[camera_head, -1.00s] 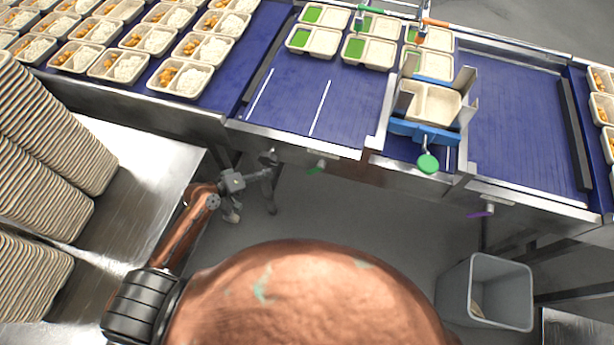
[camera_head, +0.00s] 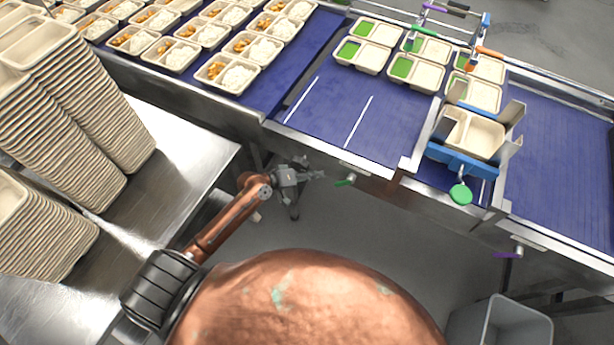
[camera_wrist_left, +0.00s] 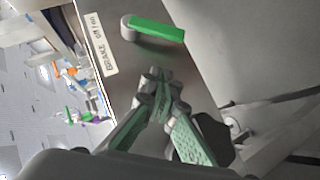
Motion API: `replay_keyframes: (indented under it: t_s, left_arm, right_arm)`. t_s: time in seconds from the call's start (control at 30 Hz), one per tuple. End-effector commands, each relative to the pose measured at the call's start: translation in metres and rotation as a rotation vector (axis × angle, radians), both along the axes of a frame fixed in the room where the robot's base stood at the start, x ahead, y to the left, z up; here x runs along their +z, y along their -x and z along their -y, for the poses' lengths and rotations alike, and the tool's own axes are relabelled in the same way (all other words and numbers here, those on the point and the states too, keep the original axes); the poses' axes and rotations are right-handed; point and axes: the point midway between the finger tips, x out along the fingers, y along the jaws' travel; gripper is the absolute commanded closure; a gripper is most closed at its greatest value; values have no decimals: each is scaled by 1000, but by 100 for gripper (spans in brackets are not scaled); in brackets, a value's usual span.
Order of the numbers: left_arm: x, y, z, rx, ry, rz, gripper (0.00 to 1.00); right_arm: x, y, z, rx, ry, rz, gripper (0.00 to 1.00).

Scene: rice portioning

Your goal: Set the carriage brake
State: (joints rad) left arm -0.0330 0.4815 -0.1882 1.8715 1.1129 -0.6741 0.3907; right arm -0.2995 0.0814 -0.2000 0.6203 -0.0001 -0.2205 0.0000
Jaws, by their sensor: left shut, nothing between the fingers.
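The green brake lever (camera_wrist_left: 157,29) sits on a round grey pivot on the metal side panel in the left wrist view, beside a label reading "BRAKE off/on" (camera_wrist_left: 103,43). In the head view the lever (camera_head: 345,183) is on the conveyor's front side. My left gripper (camera_head: 318,174) is just left of it, apart from it. In the left wrist view its green-padded fingers (camera_wrist_left: 160,82) are shut and empty, with the lever beyond their tips. The carriage (camera_head: 463,162), a blue frame with a green knob, holds a tray on the belt. My right gripper is not in view.
Trays with green food (camera_head: 403,68) stand on the belt behind the carriage. Filled trays (camera_head: 228,74) are at upper left. Stacks of empty trays (camera_head: 75,110) stand on the steel table at left. A purple handle (camera_head: 506,254) and grey bin (camera_head: 500,325) are at lower right.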

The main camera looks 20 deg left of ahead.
Motion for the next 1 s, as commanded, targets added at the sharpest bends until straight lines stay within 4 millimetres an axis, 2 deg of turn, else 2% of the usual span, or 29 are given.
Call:
replay_keyframes:
  t_s: [0.13, 0.4, 0.8, 0.83, 1.0]
  left_arm:
    - [-12, -21, 20, -1, 2, 0, 100]
    - [-32, -19, 46, 0, 1, -1, 100]
    - [-35, -18, 50, 0, -1, 0, 100]
    - [-35, -18, 45, 0, -3, 0, 100]
    - [-37, -20, 53, -6, 9, 0, 100]
  right_arm:
    - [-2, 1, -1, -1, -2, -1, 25]
    - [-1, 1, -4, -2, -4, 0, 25]
    - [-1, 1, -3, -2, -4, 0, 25]
    - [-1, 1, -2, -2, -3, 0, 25]
    - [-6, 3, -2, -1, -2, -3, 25]
